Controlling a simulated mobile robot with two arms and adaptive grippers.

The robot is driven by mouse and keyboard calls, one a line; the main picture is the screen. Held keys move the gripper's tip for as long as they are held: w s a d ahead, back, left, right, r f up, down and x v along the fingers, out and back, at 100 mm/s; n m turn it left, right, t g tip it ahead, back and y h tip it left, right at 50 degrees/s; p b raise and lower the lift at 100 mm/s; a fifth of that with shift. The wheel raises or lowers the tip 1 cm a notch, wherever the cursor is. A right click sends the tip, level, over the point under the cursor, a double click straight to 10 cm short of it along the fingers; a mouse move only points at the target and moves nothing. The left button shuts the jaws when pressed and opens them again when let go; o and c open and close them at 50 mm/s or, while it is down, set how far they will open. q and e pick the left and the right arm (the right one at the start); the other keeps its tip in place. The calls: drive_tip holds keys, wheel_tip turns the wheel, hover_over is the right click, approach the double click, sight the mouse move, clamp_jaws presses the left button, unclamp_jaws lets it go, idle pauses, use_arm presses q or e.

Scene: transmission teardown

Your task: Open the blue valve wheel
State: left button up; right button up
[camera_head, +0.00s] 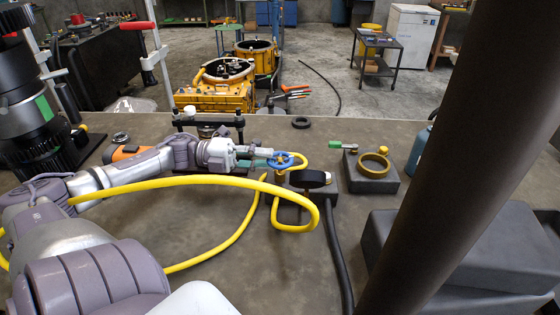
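The blue valve wheel (281,161) is near the middle of the workbench, on a brass-coloured fitting beside a dark block with a black round gauge (309,178). A yellow hose (268,187) loops around this fitting. My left arm reaches in from the left, and my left gripper (266,153) is at the left edge of the wheel. Its fingertips are small and overlap the wheel, so I cannot tell whether they touch or grip it. My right gripper is out of view.
A grey block with a brass ring (373,165) and a blue bottle (418,152) stand to the right of the wheel. A black hose (336,245) runs to the front. Grey boxes (465,245) fill the front right.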

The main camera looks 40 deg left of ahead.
sight(280, 158)
use_arm(q)
drive_tip(key=shift+x, duration=2.15)
clamp_jaws()
